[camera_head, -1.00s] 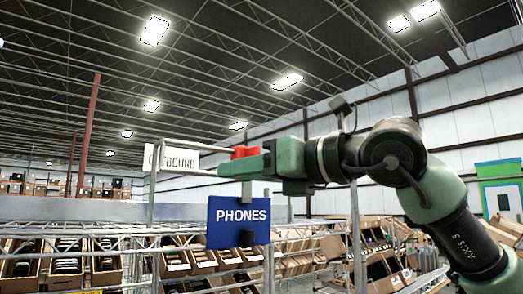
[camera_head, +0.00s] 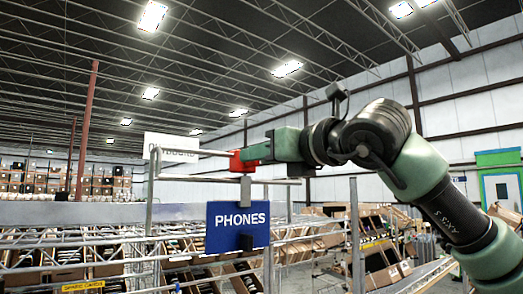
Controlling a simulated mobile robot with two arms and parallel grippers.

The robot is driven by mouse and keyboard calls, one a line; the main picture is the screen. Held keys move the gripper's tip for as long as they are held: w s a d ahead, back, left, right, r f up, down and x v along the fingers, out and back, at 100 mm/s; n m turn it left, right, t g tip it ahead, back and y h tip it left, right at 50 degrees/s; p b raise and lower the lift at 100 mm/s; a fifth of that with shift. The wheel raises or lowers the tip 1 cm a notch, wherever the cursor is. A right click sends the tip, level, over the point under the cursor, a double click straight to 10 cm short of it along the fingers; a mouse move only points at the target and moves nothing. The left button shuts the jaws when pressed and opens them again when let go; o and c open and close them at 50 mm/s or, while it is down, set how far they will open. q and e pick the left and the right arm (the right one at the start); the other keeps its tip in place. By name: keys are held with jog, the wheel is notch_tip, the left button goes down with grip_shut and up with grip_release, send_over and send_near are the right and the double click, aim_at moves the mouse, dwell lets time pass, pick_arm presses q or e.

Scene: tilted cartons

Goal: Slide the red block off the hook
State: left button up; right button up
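The red block (camera_head: 236,165) is near the centre of the head view, at the right end of a thin metal rod (camera_head: 200,151), above the blue PHONES sign (camera_head: 238,228). I cannot tell whether the rod passes through it. My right gripper (camera_head: 257,152) comes in from the right, with its green finger at the block's upper right side. The finger overlaps the block in the picture. The far finger is hidden, so its opening and grip are unclear. My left gripper is not in view.
A white sign (camera_head: 172,143) stands left of the block. Metal rails (camera_head: 180,231) run below it. Tilted cartons (camera_head: 244,275) fill the racks. A grey post (camera_head: 354,235) stands right of the sign. The space above the block is open.

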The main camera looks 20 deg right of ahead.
grip_shut()
dwell(1.4)
